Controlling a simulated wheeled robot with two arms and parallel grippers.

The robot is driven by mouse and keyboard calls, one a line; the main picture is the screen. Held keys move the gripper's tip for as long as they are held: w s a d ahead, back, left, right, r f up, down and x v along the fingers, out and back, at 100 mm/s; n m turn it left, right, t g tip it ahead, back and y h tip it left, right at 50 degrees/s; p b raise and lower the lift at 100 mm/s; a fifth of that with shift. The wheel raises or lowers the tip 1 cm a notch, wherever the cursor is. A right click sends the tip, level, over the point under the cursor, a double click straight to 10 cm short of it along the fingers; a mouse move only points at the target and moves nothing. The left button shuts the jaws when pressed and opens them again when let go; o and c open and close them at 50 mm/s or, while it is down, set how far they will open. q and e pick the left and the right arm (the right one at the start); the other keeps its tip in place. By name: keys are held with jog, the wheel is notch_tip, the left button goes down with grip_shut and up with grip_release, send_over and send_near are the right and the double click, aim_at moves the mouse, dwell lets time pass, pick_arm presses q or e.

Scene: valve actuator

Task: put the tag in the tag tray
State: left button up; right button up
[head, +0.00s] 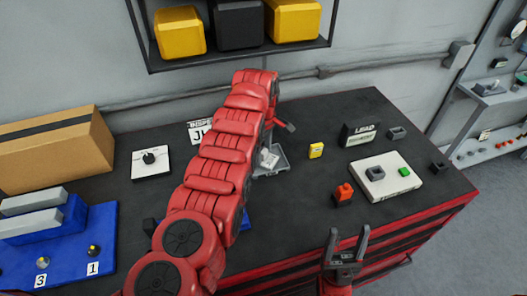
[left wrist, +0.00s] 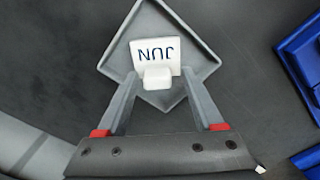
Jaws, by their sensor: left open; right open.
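The tag (left wrist: 153,55) is white, with "JUN" reading upside down and a small white block at its near edge. It appears inside the grey square tag tray (left wrist: 204,64) in the left wrist view. In the head view the tag (head: 269,158) shows pale in the tray (head: 284,160), partly covered by my left arm. My left gripper (left wrist: 160,76) is open above the tray, its fingers either side of the tag's block with gaps. My arm mostly hides that gripper in the head view. My right gripper (head: 348,236) is open and empty near the table's front edge.
A yellow block (head: 316,151), a red-and-black part (head: 343,195) and a white plate (head: 405,184) with small parts lie to the right. A black "LEAD" block (head: 358,134) stands behind. A blue fixture (head: 70,258) and cardboard box (head: 55,150) are left.

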aim_at(264, 151)
pick_arm(q)
jog(key=shift+d+r, duration=0.25)
jog(key=shift+r, duration=0.3)
notch_tip(264, 151, up, 4)
jog(key=shift+a+r, duration=0.1)
jog(key=shift+a, duration=0.05)
notch_tip(264, 151, up, 7)
jog(key=p, duration=0.5)
